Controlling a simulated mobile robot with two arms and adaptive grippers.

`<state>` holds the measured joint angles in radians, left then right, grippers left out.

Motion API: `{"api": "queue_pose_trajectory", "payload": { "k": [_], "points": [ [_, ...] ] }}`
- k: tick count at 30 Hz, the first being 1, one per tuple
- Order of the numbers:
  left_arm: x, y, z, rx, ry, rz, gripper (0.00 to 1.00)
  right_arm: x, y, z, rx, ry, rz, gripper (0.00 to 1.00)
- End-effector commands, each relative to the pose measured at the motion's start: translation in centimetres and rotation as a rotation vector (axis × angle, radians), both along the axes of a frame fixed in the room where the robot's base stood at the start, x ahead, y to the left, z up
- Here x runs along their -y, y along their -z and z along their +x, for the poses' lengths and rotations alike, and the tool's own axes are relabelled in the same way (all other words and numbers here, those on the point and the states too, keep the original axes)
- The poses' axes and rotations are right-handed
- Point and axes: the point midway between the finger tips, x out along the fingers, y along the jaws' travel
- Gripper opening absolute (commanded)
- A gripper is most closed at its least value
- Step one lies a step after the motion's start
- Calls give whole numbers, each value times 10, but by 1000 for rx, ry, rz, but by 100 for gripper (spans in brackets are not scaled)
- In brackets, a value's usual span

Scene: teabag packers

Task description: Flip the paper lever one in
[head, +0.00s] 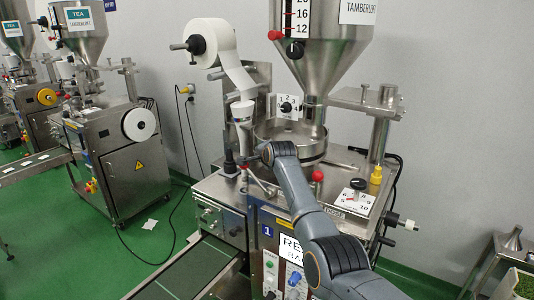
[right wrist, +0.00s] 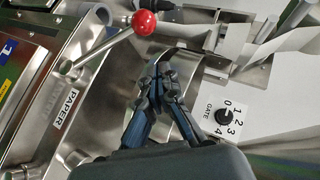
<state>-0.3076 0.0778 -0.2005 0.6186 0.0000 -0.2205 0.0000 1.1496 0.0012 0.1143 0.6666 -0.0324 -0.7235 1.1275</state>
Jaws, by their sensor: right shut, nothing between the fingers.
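The paper lever (right wrist: 95,48) is a metal rod with a red ball knob (right wrist: 144,22) at its end, beside a label reading PAPER (right wrist: 66,108). In the head view the lever rod (head: 259,181) slants on the front left of the machine top, its red end small at the left. My right gripper (right wrist: 160,72) is shut and empty. Its fingertips are a little apart from the red knob, on the gate-dial side of it. In the head view the right gripper (head: 264,153) is small, over the machine top behind the lever. My left gripper is not in view.
The gate dial (head: 287,107) and round steel pan (head: 291,140) are behind my right gripper. A paper roll (head: 212,42) feeds a white tube (head: 242,112) close to its left. Another red knob (head: 318,175) stands right of my arm. A conveyor (head: 185,274) lies in front.

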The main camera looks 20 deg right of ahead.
Motion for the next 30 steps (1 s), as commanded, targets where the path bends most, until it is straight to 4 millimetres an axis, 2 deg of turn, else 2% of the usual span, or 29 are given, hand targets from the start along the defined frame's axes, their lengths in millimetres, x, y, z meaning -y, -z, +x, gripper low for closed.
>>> {"api": "queue_pose_trajectory", "payload": {
  "k": [9,21,30],
  "points": [
    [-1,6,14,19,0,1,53,-2,-13,-27,1,0,1,0],
    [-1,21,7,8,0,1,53,-4,-36,-63,1,0,1,0],
    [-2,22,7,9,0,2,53,-4,-41,-70,-1,0,1,0]
  ]
}}
